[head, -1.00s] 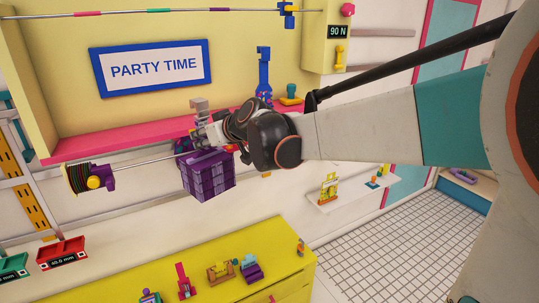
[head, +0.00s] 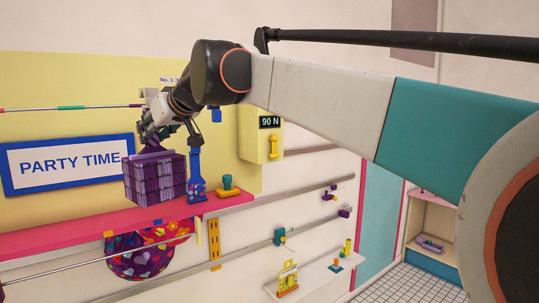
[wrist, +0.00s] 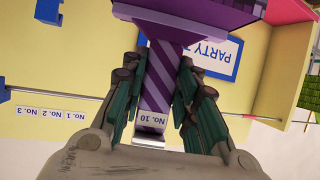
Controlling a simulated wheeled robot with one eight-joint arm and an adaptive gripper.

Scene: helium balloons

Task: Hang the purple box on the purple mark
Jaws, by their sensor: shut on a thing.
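The purple box (head: 155,180) hangs below my gripper (head: 158,138) in the head view, in front of the yellow wall panel and overlapping the pink shelf. In the wrist view, the fingers (wrist: 166,105) are shut on the box's purple striped handle (wrist: 162,70), which carries a "No. 10" label. A grey metal hook (wrist: 149,137) sits at the handle's end; it also seems to show above my gripper (head: 148,91). A purple mark (head: 135,105) is on the thin horizontal rod just left of my gripper. The gap between hook and rod cannot be judged.
The rod also bears a green mark (head: 70,107). Beside the box, a blue tool (head: 196,178) and a green-and-orange stamp-like thing (head: 228,187) stand on the pink shelf (head: 60,243). A yellow post with a "90 N" display (head: 269,122) is to the right. A heart-patterned balloon (head: 145,262) is below the shelf.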

